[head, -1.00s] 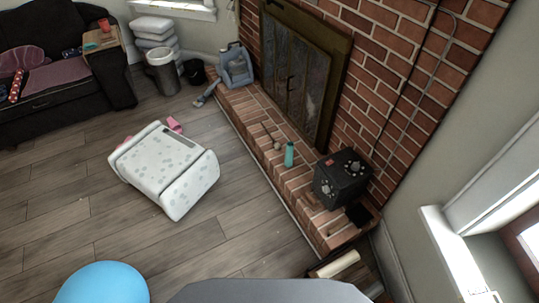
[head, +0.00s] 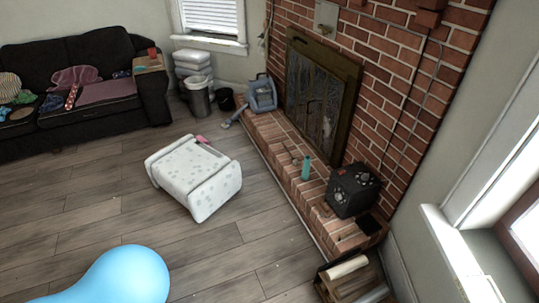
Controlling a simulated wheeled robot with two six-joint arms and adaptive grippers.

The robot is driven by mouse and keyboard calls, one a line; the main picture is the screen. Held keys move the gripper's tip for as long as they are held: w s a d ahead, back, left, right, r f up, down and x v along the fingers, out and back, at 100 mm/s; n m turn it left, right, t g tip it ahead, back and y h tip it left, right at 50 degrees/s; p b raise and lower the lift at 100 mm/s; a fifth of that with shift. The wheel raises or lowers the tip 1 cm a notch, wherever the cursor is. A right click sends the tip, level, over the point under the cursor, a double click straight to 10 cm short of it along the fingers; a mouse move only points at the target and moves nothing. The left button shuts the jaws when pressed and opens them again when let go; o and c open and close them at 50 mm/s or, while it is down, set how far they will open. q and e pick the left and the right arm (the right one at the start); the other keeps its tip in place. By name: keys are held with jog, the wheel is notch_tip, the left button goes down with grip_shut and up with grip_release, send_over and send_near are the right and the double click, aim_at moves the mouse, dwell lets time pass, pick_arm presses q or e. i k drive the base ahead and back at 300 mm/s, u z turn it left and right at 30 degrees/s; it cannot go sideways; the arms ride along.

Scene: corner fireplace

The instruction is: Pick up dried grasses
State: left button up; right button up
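I cannot make out any dried grasses for certain in the head view. A thin pale strand (head: 267,28) hangs at the left edge of the brick chimney, too small to identify. Neither of my grippers is in view.
A brick hearth (head: 285,172) holds a black box (head: 353,189), a teal bottle (head: 306,168) and a grey-blue jug (head: 262,93). A white patterned ottoman (head: 194,178) and a blue balloon-like object (head: 121,276) stand on the floor. A dark sofa (head: 95,122) is at left. Floor between is clear.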

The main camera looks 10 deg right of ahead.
aim_at(295, 162)
jog(key=i, duration=3.25)
jog(key=z, duration=0.7)
jog(key=i, duration=0.5)
jog(key=z, duration=1.75)
